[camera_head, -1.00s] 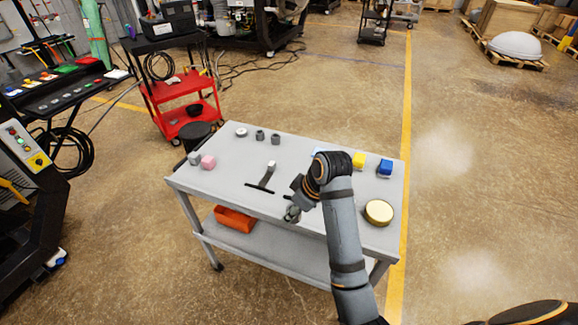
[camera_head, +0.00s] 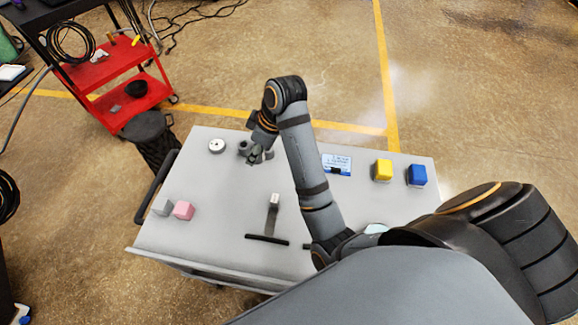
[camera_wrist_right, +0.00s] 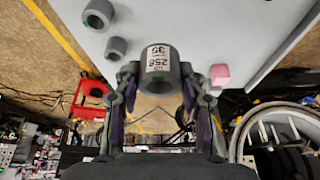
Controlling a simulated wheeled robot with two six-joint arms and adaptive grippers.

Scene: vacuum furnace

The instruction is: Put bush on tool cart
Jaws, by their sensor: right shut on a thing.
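My right gripper (camera_head: 257,156) reaches over the grey wheeled table and is shut on a grey hollow bush. In the right wrist view the bush (camera_wrist_right: 158,70) stands between the two fingers (camera_wrist_right: 158,88), with a white label reading 258 35. I cannot tell whether it touches the table. Two smaller grey ring-like parts (camera_wrist_right: 97,13) (camera_wrist_right: 115,47) are beside it in that view. A red two-tier cart (camera_head: 130,62) stands on the floor beyond the table at upper left. My left gripper is not in view.
A black stool (camera_head: 146,127) stands between table and red cart.

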